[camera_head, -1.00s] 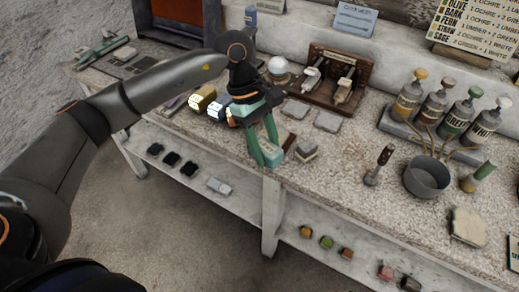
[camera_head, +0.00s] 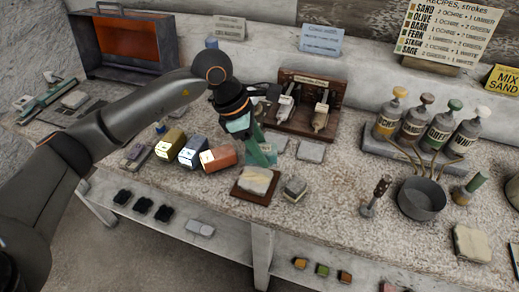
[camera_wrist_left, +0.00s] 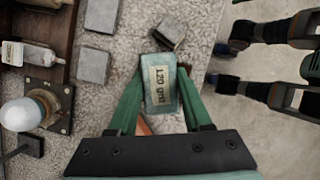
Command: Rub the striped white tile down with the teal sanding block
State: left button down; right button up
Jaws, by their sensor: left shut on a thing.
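My left gripper (camera_head: 263,155) is shut on the teal sanding block (camera_wrist_left: 160,85), which carries a "120 grit" label in the left wrist view. In the head view the fingers and arm partly cover the block. A whitish tile (camera_head: 257,182) lies on a brown board (camera_head: 262,201) at the bench's front edge, just in front of the gripper in the picture. Its stripes are too small to make out. I cannot tell whether the block touches the board.
Yellow, blue and red blocks (camera_head: 219,159) lie left of the gripper. Grey tiles (camera_head: 310,151) and a grey block (camera_head: 294,188) lie to the right. A wooden rack (camera_head: 312,92) stands behind. Bottles (camera_head: 411,122) and a grey pot (camera_head: 422,198) are farther right.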

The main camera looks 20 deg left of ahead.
aim_at(266, 179)
pick_arm(q)
jog(key=shift+f+b, duration=1.05)
jog(key=shift+f, duration=0.8)
jog(key=shift+f+b, duration=0.3)
jog(key=shift+f, duration=0.3)
notch_tip(266, 179, down, 2)
jog(key=shift+f+b, duration=0.15)
jog(key=shift+b, duration=0.85)
jog(key=shift+f, duration=0.15)
